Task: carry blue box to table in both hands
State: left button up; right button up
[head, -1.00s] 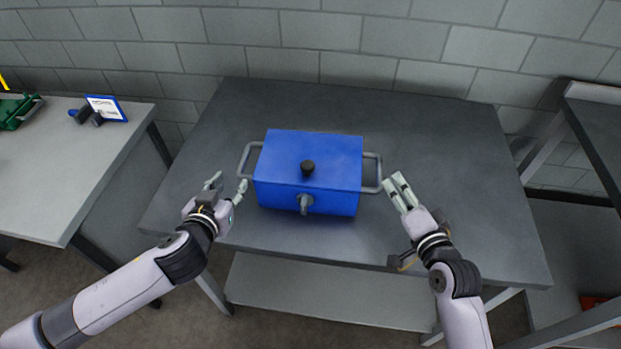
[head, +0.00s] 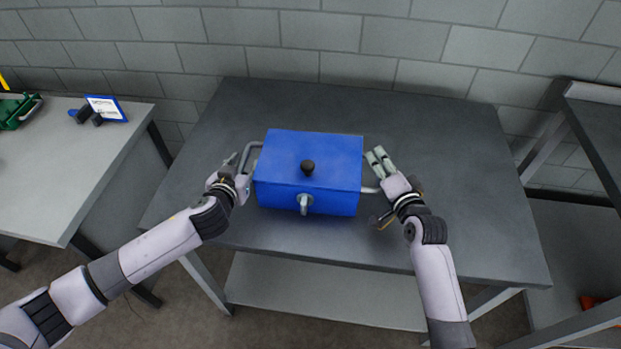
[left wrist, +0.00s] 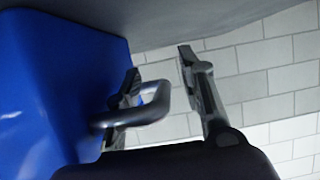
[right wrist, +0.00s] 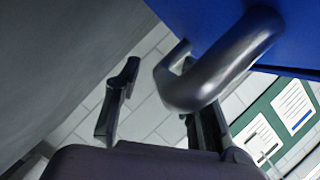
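The blue box (head: 309,168) sits upright on the dark grey table (head: 440,150), with a black knob on its lid, a spout in front and a grey bar handle on each side. My left gripper (head: 237,163) is open at the left handle (left wrist: 158,105); in the left wrist view its fingers stand apart, with the handle's outer bar between them. My right gripper (head: 380,158) is open at the right handle, which it mostly hides in the head view. In the right wrist view the handle (right wrist: 200,80) curves between the spread fingers, overlapping one. Contact cannot be told.
A light grey table (head: 70,165) at the left holds a green object (head: 15,112), a blue-framed sign (head: 106,108) and dark tools. Another grey bench (head: 600,125) stands at the right. The dark table is clear around the box. A block wall (head: 330,45) is behind.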

pick_arm(q)
jog(key=shift+c, duration=0.5)
pick_arm(e)
jog(key=shift+c, duration=0.5)
pick_arm(q)
grip_shut()
pick_arm(e)
grip_shut()
pick_arm(q)
jog(key=shift+w+r, duration=0.15)
jog(key=shift+r, duration=0.1)
pick_arm(e)
jog(key=shift+w+r, duration=0.15)
jog(key=shift+r, duration=0.15)
